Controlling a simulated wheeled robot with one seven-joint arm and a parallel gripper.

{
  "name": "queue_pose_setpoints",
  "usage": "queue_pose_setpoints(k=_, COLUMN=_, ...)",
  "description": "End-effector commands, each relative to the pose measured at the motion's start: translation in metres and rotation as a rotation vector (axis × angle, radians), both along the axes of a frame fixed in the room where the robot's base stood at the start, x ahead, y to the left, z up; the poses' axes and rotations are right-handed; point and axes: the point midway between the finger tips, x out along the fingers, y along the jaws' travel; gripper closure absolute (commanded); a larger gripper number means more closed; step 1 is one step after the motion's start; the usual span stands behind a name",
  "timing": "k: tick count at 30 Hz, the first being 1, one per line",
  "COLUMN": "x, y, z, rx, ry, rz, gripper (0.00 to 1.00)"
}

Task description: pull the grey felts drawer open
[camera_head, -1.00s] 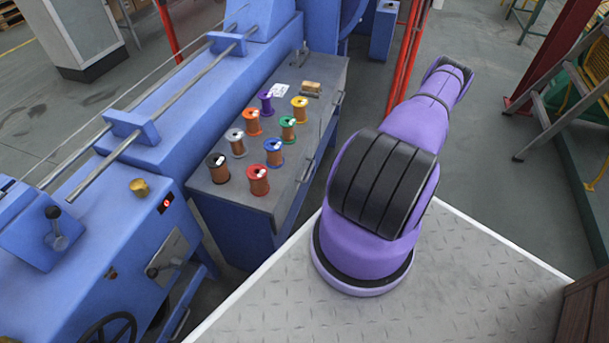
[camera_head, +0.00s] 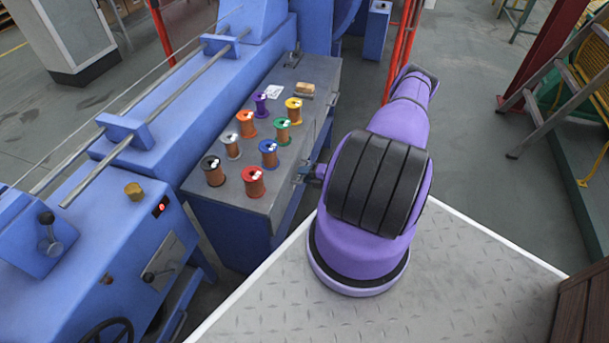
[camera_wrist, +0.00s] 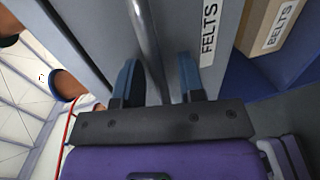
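The grey felts drawer (camera_wrist: 175,28) shows close up in the wrist view, with a white label reading FELTS. A round metal handle bar (camera_wrist: 146,38) runs along its face. My gripper (camera_wrist: 158,62) is open, its two blue-grey fingers reaching toward the drawer face. The bar passes between the fingers, nearer the left one, with a gap to the right one. Whether the fingertips touch the face, I cannot tell. In the head view my gripper (camera_head: 303,172) is at the front side of the grey-topped bench, small and partly hidden by my arm.
Several coloured spools, among them a red one (camera_head: 253,182), stand on the bench top (camera_head: 222,196). A tan box labelled BELTS (camera_wrist: 272,28) sits beside the felts drawer. The blue strander machine (camera_head: 185,108) stands behind the bench. Grey floor (camera_head: 470,120) is open at the right.

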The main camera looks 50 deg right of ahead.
Motion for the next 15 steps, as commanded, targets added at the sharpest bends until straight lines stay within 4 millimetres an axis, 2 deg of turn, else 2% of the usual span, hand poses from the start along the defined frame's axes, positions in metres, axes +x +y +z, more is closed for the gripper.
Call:
queue_pose_setpoints(k=5, x=0.0, y=-0.0001, z=0.0, rx=0.0, ry=0.0, rz=0.0, gripper=0.64)
queue_pose_setpoints(k=9, x=-0.0001, y=-0.0001, z=0.0, rx=0.0, ry=0.0, rz=0.0, gripper=0.96)
queue_pose_setpoints(k=10, x=-0.0001, y=-0.0001, z=0.0, rx=0.0, ry=0.0, rz=0.0, gripper=1.0)
queue_pose_setpoints(k=15, x=-0.0003, y=-0.0002, z=0.0, rx=0.0, ry=0.0, rz=0.0, gripper=1.0)
